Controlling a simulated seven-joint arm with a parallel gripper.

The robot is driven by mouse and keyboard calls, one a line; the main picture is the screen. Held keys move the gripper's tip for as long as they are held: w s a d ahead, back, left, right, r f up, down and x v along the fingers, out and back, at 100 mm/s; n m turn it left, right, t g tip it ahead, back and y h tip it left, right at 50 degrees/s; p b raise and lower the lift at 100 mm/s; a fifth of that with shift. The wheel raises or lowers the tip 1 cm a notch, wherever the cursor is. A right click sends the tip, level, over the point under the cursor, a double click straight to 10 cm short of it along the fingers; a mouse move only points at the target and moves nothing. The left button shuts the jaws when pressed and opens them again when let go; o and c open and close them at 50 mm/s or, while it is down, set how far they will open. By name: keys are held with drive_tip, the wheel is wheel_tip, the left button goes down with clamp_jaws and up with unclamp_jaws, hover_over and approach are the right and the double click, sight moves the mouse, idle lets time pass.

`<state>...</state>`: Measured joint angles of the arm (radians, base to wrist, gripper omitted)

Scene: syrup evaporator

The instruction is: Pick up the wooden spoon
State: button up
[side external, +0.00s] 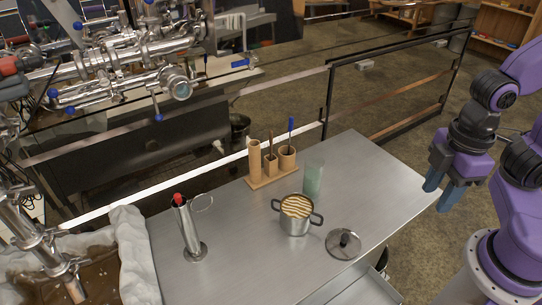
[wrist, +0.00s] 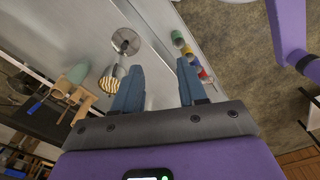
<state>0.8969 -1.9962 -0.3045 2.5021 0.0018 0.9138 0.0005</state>
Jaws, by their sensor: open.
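A wooden holder (side external: 262,181) with several cups stands near the back edge of the metal table. A thin brown handle (side external: 270,140), probably the wooden spoon, stands upright in the small middle cup; its lower part is hidden. A blue-handled tool (side external: 291,125) stands in the right cup. My gripper (side external: 442,191) is open and empty, off the table's right side, far from the holder. In the wrist view, its two blue fingers (wrist: 160,68) are apart with nothing between them. The holder also shows there at the left (wrist: 86,101), where I cannot make out the spoon clearly.
A metal cylinder with a red top (side external: 188,228) is at the left. Colored bottles (wrist: 194,64) show in the wrist view.

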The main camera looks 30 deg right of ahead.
drive_tip(key=w+a+f+m+t+y, duration=0.1)
drive_tip(key=w+a+f+m+y, duration=0.1)
drive_tip(key=w+a+f, duration=0.4)
drive_tip(key=m+t+h, duration=0.1)
drive_tip(key=m+t, duration=0.8)
drive_tip(key=t, duration=0.3)
hover_over(271, 144)
drive_tip(key=s, duration=0.4)
drive_tip(key=f, duration=1.1)
drive_tip(key=shift+s+d, duration=0.2)
drive_tip(key=shift+d, duration=0.05)
drive_tip(key=shift+m, duration=0.3)
drive_tip(key=shift+x, duration=2.65)
drive_tip(key=shift+d, duration=0.15)
clamp_jaws()
